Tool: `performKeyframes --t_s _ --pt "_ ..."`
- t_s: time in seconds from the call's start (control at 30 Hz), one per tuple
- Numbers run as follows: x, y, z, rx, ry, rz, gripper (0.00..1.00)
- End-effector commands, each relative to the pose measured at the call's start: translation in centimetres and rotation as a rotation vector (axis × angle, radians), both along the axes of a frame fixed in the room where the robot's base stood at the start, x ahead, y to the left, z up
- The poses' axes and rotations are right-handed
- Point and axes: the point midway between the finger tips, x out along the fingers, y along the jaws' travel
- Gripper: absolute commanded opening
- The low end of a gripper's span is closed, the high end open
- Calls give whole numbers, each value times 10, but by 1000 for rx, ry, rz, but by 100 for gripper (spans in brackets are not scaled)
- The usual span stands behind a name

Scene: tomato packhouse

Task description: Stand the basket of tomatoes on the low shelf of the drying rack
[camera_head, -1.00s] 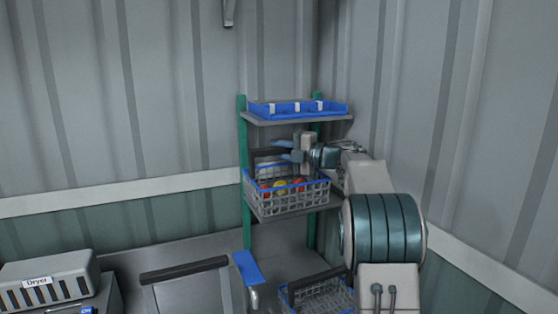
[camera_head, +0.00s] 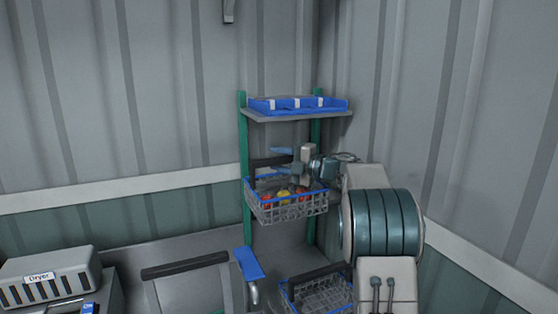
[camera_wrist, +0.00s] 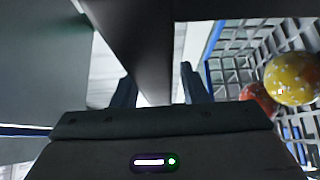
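The wire basket (camera_head: 290,211) with a blue rim holds red and yellow tomatoes (camera_head: 284,194). It is at the drying rack (camera_head: 243,140), between its green posts, well below the upper shelf (camera_head: 297,116). I cannot clearly see the low shelf under it or whether the basket's bottom touches it. Its dark handle (camera_head: 271,161) stands up. My gripper (camera_head: 284,160) reaches in from the right with its fingers around the handle. In the wrist view the fingers (camera_wrist: 158,88) look apart, with light gaps beside the dark bar (camera_wrist: 145,45); tomatoes (camera_wrist: 292,79) show at the right.
A blue tray (camera_head: 298,105) sits on the upper shelf just above my gripper. Another basket (camera_head: 322,298) with a dark handle, looking empty, stands lower right. A labelled dryer (camera_head: 45,282) is at the lower left. Corrugated walls close in behind and at the right.

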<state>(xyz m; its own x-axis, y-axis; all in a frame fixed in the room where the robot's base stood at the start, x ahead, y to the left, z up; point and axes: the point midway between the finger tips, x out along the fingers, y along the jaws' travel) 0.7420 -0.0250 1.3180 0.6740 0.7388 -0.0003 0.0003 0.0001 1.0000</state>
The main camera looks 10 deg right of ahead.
Motion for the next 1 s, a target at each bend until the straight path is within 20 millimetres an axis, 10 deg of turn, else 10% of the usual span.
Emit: performKeyframes --t_s 1.0 --pt "-51 -55 3 1 1 1 40"
